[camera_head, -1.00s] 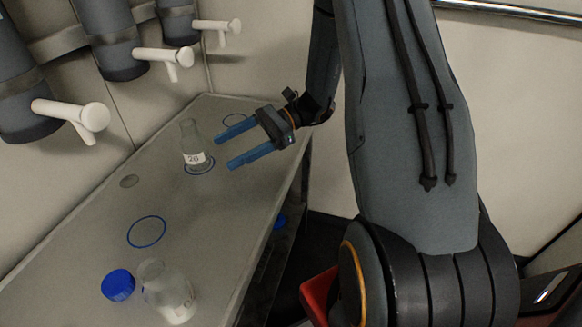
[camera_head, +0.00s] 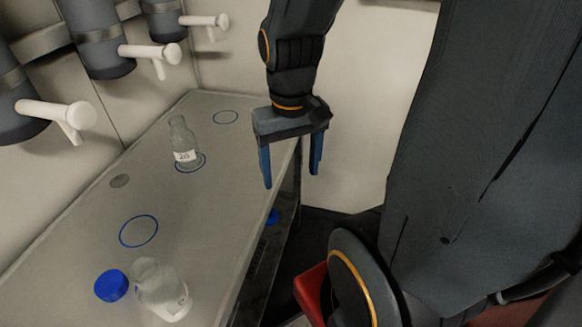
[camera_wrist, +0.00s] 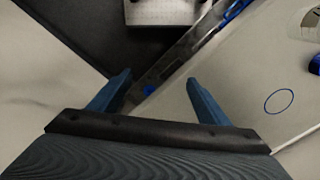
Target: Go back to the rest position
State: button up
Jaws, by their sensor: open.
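My gripper (camera_head: 291,180) has two blue fingers, spread apart and pointing down, with nothing between them. It hangs at the right edge of the grey table, to the right of the clear bottle labelled "2d" (camera_head: 184,148). That bottle stands upright on a blue ring and is clear of my fingers. In the wrist view my gripper (camera_wrist: 158,82) is also open and empty, above the table edge and the dark floor.
A second clear bottle (camera_head: 160,288) and a blue cap (camera_head: 111,286) are at the near end of the table (camera_head: 215,185). Empty blue rings (camera_head: 139,231) mark the top. Grey vessels with white taps (camera_head: 150,53) hang on the left wall.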

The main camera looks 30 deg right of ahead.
jog(key=shift+n, duration=0.8)
jog(key=a+p, duration=0.1)
jog(key=a+r+p, duration=0.1)
jog(key=a, duration=0.1)
jog(key=a+r+p, duration=0.1)
jog(key=p, duration=0.1)
jog(key=shift+s+a+r, duration=0.15)
jog(key=shift+a+r, duration=0.1)
jog(key=shift+a, duration=0.1)
